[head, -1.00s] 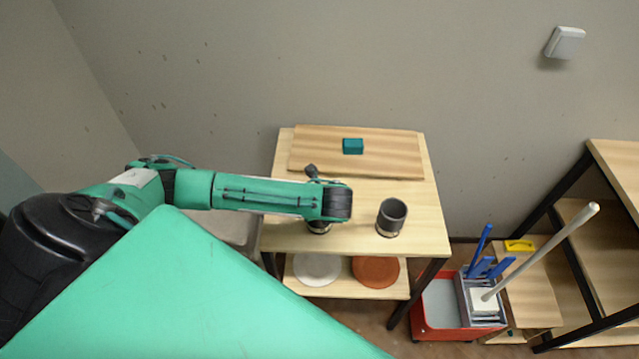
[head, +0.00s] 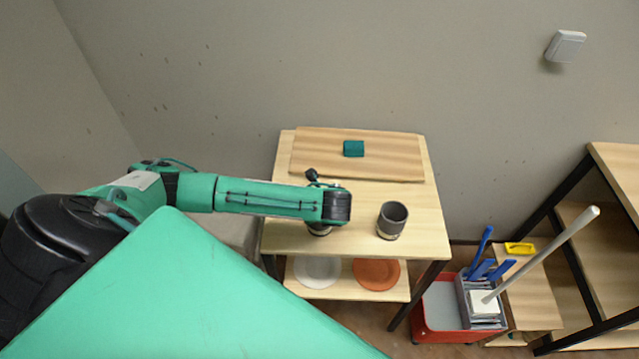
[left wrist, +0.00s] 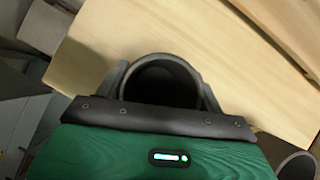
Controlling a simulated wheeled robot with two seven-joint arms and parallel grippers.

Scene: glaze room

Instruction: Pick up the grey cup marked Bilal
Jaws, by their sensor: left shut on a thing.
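A grey cup (left wrist: 160,82) shows in the left wrist view, between the fingers of my left gripper (left wrist: 163,85). The gripper is shut on this cup, which stands upright. In the head view my left wrist covers most of this cup, and only its lower part (head: 319,230) shows at the table's front. A second grey cup (head: 392,220) with a pale lower band stands to the right on the same table; its rim also shows at the lower right of the left wrist view (left wrist: 298,165). No name can be read on either cup. My right gripper is not in view.
The wooden table (head: 425,225) has a board (head: 390,155) at its back with a teal block (head: 353,148) on it. A lower shelf holds a white plate (head: 317,270) and an orange plate (head: 377,273). A red bin (head: 420,330) with cleaning tools stands on the right.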

